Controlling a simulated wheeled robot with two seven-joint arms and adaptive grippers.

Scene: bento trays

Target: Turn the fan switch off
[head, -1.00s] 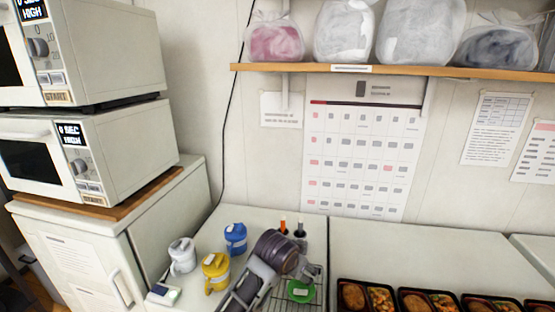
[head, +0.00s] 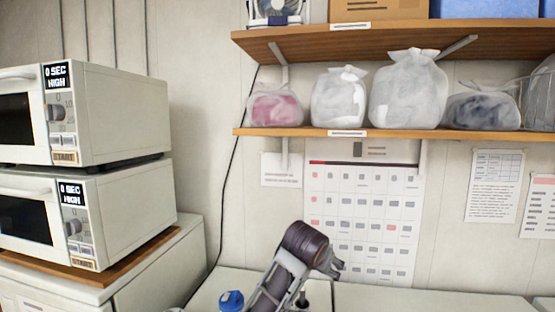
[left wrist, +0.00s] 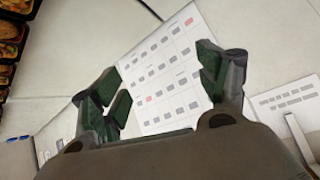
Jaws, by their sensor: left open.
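The fan (head: 277,10) stands on the upper shelf at the top of the head view, cut off by the frame's edge. Only its lower part and base show, and I cannot make out its switch. My left gripper (head: 338,268) is raised in front of the wall calendar, well below the fan and both shelves. In the left wrist view my left gripper (left wrist: 165,95) is open, with nothing between its fingers and the calendar behind them. My right gripper is not in view.
The upper shelf (head: 400,38) holds a cardboard box (head: 378,9) and a blue box (head: 484,8). The lower shelf (head: 400,134) holds several plastic bags. Two stacked microwaves (head: 120,115) stand at left. A black cord (head: 236,150) runs down the wall.

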